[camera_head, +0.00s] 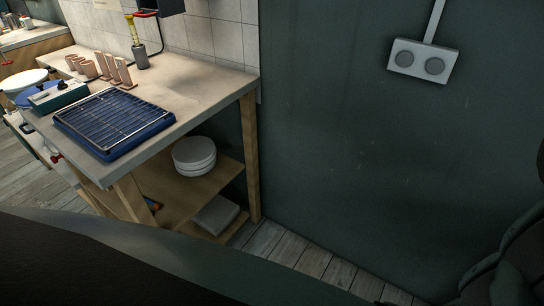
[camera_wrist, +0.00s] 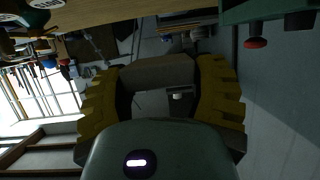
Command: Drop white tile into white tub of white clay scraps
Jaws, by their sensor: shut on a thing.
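My gripper (camera_wrist: 160,78) shows in the wrist view, its two yellow ribbed fingers on either side of a dull, shadowed block-like piece (camera_wrist: 158,70). The fingers are shut on this piece, which I take to be the white tile; its colour is hard to tell in the dim light. My gripper is not visible in the head view. I cannot make out a tub of clay scraps for certain in either view. A white round, bowl-like thing (camera_head: 24,80) stands at the far left of the head view, its contents unclear.
A worktable (camera_head: 205,83) holds a blue tray with a wire rack (camera_head: 115,122) and several pinkish pieces (camera_head: 118,72). White round slabs (camera_head: 194,156) are stacked on its lower shelf. A dark wall (camera_head: 350,130) fills the right. In the wrist view, a bright window (camera_wrist: 35,100) is at left.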

